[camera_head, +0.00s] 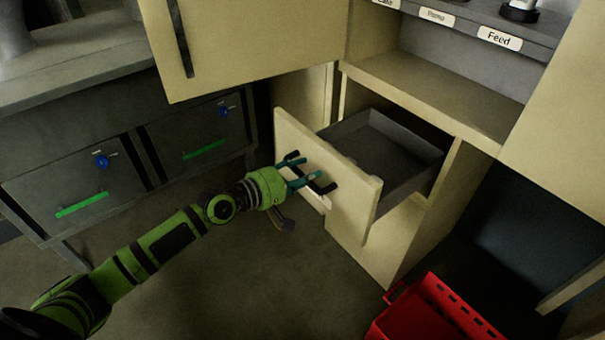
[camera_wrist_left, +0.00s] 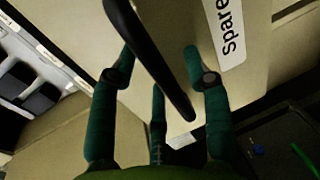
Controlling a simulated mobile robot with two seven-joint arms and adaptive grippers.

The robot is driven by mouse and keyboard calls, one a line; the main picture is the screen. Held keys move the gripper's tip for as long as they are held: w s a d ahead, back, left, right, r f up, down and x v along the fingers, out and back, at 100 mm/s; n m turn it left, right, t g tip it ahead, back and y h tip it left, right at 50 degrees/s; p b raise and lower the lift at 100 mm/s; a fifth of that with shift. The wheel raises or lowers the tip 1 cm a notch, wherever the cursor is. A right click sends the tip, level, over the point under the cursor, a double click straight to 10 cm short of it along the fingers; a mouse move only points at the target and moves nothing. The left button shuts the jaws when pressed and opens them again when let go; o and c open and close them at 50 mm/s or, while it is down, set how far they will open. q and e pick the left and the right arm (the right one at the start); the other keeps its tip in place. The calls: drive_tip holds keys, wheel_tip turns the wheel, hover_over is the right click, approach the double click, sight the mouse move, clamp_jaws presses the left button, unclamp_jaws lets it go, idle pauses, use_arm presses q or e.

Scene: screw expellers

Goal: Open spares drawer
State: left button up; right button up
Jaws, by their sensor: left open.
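The spares drawer (camera_head: 349,183) is pulled out of the cream cabinet, and its grey inside looks empty. Its dark bar handle (camera_head: 324,187) is on the cream front. In the left wrist view, a label starting "Spare" (camera_wrist_left: 232,35) is on the drawer front beside the black handle (camera_wrist_left: 150,60). My left gripper (camera_head: 305,172) is at the handle with its teal fingers open. In the left wrist view the fingers (camera_wrist_left: 160,62) stand on both sides of the handle; I cannot tell whether they touch it. My right gripper is not in view.
A red crate (camera_head: 432,308) stands on the floor at the lower right. Grey drawers with green handles (camera_head: 82,205) and blue knobs are at the left. A cream cabinet door (camera_head: 245,45) hangs above. A shelf with labels such as "Feed" (camera_head: 499,38) is at the upper right.

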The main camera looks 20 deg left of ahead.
use_arm(q)
drive_tip(key=v, duration=1.2)
drive_tip(key=shift+f, duration=0.15)
idle(0.3)
